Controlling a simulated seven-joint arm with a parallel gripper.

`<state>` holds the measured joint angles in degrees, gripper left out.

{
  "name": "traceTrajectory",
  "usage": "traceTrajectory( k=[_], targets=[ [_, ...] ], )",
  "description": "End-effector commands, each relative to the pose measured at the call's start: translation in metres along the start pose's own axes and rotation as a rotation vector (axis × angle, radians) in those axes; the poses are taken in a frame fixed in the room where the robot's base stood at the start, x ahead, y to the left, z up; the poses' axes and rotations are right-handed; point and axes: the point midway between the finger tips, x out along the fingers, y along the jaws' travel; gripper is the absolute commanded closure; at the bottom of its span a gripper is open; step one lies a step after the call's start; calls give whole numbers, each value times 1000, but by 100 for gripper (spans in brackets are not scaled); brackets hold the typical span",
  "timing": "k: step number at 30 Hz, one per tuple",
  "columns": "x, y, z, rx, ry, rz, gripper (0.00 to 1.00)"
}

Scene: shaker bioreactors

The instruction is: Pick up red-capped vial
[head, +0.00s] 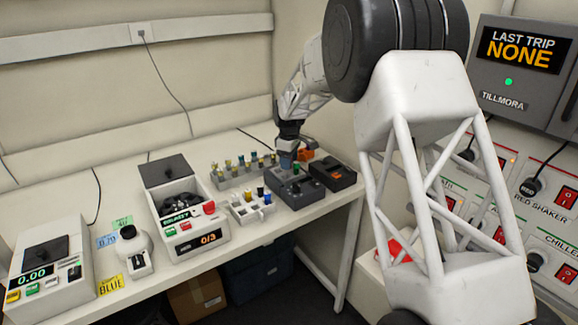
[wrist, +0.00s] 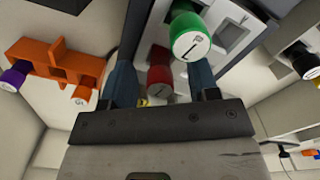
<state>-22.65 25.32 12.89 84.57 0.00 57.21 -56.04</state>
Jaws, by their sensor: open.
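The red-capped vial shows in the wrist view, its red cap (wrist: 160,78) lying between my two blue fingertips, with a gap on both sides. My gripper (wrist: 161,85) is open, with one finger on each side of the cap. I cannot tell how deep the fingers are around it. In the head view my gripper (head: 287,158) is low over the dark grey device at the right part of the bench, and I cannot make out the red-capped vial there.
A green-capped vial (wrist: 190,38) stands close by my right finger in the wrist view. An orange holder (wrist: 58,62) with purple-capped and orange-capped vials is at left. In the head view, a grey rack (head: 238,178) of several vials and a pale rack (head: 251,213) stand left of my gripper.

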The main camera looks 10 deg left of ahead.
Motion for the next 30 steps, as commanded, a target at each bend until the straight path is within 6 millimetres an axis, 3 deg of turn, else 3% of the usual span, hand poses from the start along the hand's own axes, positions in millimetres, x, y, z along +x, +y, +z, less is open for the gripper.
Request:
traceTrajectory(
  k=[16, 25, 30],
  targets=[
    [1, 0, 0, 0, 0, 0, 45],
    [1, 0, 0, 0, 0, 0, 89],
    [0, 0, 0, 0, 0, 0, 89]
  ],
)
